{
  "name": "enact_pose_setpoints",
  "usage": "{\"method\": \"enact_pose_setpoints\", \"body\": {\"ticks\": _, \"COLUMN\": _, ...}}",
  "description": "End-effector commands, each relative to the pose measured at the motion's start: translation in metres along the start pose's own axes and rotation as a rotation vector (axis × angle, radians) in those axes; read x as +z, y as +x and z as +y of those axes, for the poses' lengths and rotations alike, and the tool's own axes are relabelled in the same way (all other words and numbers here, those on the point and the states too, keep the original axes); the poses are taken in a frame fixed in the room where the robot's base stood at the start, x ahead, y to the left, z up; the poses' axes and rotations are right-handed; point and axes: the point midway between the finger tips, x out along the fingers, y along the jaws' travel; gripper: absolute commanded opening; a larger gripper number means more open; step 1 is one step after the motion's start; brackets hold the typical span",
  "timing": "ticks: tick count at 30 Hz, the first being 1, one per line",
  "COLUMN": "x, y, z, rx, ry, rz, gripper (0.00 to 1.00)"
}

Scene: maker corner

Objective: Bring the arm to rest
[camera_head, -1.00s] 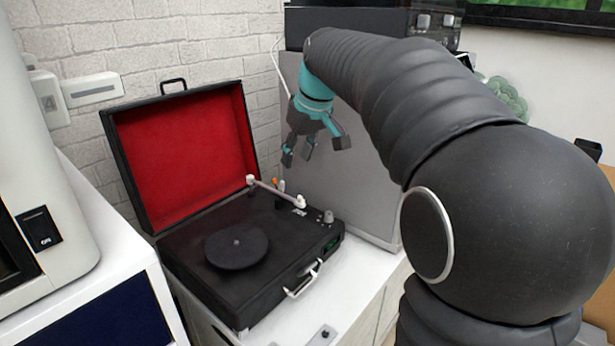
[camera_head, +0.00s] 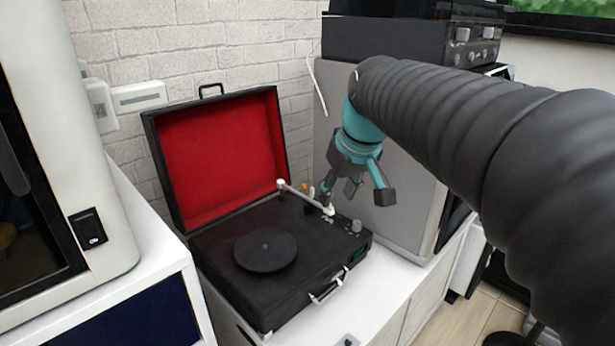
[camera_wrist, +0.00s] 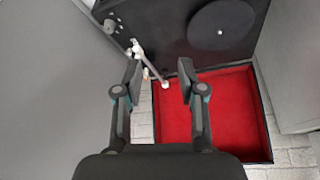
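My gripper (camera_head: 357,190) hangs from my dark, ribbed arm above the right side of an open suitcase record player (camera_head: 220,262). Its teal and dark fingers are spread apart with nothing between them. In the wrist view my gripper (camera_wrist: 158,75) also shows two separated fingers. The white tonearm (camera_wrist: 150,62) appears between and beyond them, and it also shows in the head view (camera_head: 305,197). The gripper looks apart from the player, though the exact gap is hard to tell.
The player's raised lid (camera_head: 222,155) has a red lining. A grey cabinet (camera_head: 400,215) with dark audio equipment (camera_head: 400,40) on top stands close behind my gripper. A white machine (camera_head: 100,140) stands at the left.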

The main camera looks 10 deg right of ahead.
Motion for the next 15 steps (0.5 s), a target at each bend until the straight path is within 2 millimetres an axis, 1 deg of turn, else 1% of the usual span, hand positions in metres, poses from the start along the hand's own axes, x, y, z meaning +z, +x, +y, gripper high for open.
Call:
{"method": "enact_pose_setpoints", "body": {"ticks": 5, "x": 0.0, "y": 0.0, "z": 0.0, "rx": 0.0, "ry": 0.002, "rz": 0.0, "gripper": 0.4}}
{"method": "enact_pose_setpoints", "body": {"ticks": 9, "x": -0.002, "y": 0.002, "z": 0.002, "rx": 0.008, "ry": 0.051, "rz": 0.012, "gripper": 0.4}}
{"method": "enact_pose_setpoints", "body": {"ticks": 11, "x": 0.006, "y": 0.014, "z": 0.003, "rx": 0.013, "ry": 0.093, "rz": -0.003, "gripper": 0.4}}
{"method": "enact_pose_setpoints", "body": {"ticks": 12, "x": 0.014, "y": 0.021, "z": 0.003, "rx": 0.018, "ry": 0.118, "rz": -0.013, "gripper": 0.4}}
{"method": "enact_pose_setpoints", "body": {"ticks": 14, "x": 0.03, "y": 0.028, "z": 0.001, "rx": 0.028, "ry": 0.152, "rz": -0.024, "gripper": 0.4}}
{"method": "enact_pose_setpoints", "body": {"ticks": 15, "x": 0.041, "y": 0.031, "z": -0.001, "rx": 0.034, "ry": 0.173, "rz": -0.026, "gripper": 0.4}}
